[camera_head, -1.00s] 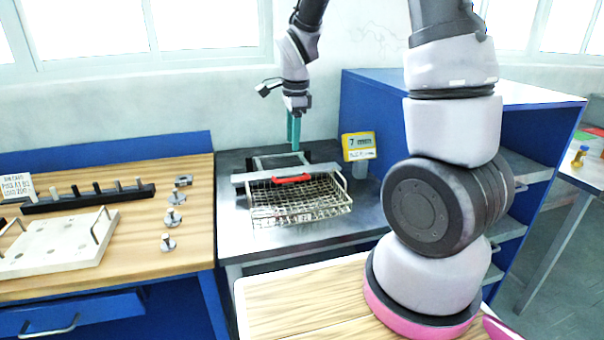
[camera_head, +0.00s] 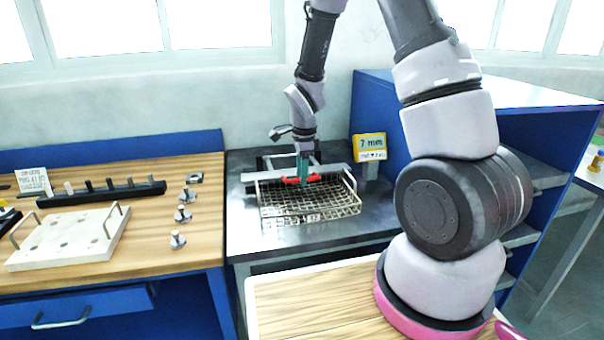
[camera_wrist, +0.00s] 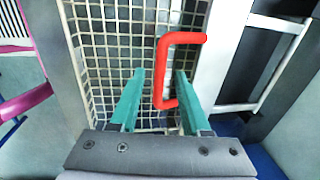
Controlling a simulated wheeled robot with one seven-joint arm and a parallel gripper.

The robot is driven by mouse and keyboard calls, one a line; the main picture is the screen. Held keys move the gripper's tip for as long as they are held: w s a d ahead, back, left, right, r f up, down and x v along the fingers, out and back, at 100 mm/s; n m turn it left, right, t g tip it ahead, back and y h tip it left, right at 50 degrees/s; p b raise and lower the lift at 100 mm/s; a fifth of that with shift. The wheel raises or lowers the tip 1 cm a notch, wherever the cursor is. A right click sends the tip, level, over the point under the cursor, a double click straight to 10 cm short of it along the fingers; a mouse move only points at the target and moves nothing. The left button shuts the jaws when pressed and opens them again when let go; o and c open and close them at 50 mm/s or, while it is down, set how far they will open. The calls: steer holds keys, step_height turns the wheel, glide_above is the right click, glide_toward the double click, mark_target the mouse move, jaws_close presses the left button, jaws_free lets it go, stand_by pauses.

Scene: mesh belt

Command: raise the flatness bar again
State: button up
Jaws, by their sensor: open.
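The flatness bar (camera_head: 338,168) is a flat grey strip across the back of the wire mesh basket (camera_head: 312,214), with a red handle (camera_head: 314,178) on its front. It also shows as a pale strip (camera_wrist: 213,60) in the wrist view, beside the red C-shaped handle (camera_wrist: 160,70). My gripper (camera_head: 303,178) points down at the handle. In the wrist view my teal fingers (camera_wrist: 159,76) are open, and the handle's long part appears between them. I cannot tell whether either finger touches it. The bar's gap to the mesh is unclear.
A yellow display (camera_head: 369,147) reading 7 mm stands right of the bar, near a blue shelf unit (camera_head: 480,90). The wooden bench (camera_head: 140,240) on the left holds a pale handled plate (camera_head: 70,238), a dark peg rack (camera_head: 100,193) and several small metal parts.

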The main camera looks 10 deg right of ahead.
jaws_close()
stand_by(1.4)
